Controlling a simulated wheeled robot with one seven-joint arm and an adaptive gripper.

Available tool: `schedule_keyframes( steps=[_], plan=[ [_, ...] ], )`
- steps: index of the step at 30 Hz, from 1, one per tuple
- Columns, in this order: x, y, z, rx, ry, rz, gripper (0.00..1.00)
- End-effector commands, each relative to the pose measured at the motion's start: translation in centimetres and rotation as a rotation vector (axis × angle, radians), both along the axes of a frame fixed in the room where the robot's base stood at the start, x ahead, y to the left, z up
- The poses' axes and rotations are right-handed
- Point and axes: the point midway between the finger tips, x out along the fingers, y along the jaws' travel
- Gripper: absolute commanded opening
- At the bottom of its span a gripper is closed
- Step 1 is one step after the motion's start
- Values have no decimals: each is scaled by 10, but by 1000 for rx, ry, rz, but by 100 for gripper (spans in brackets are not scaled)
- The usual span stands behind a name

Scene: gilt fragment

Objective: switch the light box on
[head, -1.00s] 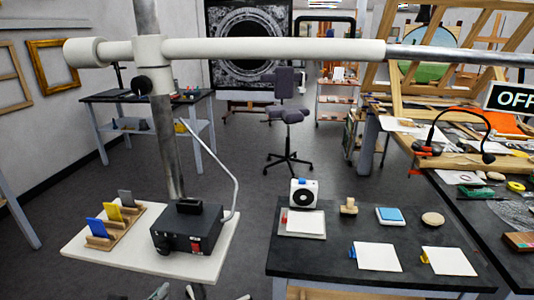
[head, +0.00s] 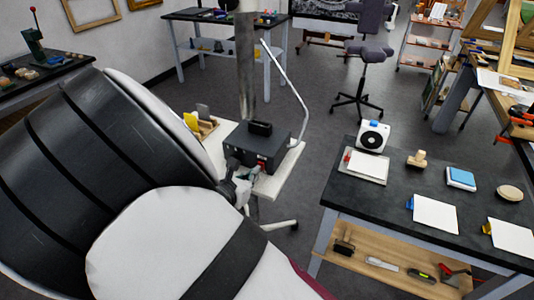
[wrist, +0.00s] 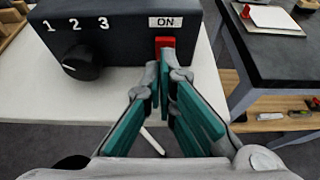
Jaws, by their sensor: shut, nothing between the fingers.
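The black box (head: 262,146) stands on a small white table. In the wrist view the black box (wrist: 122,48) shows a round black dial (wrist: 82,62) marked 1, 2, 3. To the right is a red switch (wrist: 165,42) under a white label (wrist: 165,22) reading ON. My gripper (wrist: 166,66) is shut and empty, its tips at the lower part of the switch and covering some of it. I cannot tell whether they touch it. In the head view my gripper (head: 238,182) is at the box's front, partly hidden by my arm.
The white table (head: 279,180) has card holders (head: 201,122) beside the box. To the right stands a dark table (head: 398,171) with papers and a white fan-like device (head: 372,136). Floor lies between the tables.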

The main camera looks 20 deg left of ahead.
Motion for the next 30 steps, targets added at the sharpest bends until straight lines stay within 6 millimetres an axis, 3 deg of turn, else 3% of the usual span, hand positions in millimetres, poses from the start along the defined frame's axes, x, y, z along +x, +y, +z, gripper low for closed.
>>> schedule_keyframes(
  steps=[30],
  plan=[
    [11, -1, 6, 4, 92, -2, 0]
  ],
)
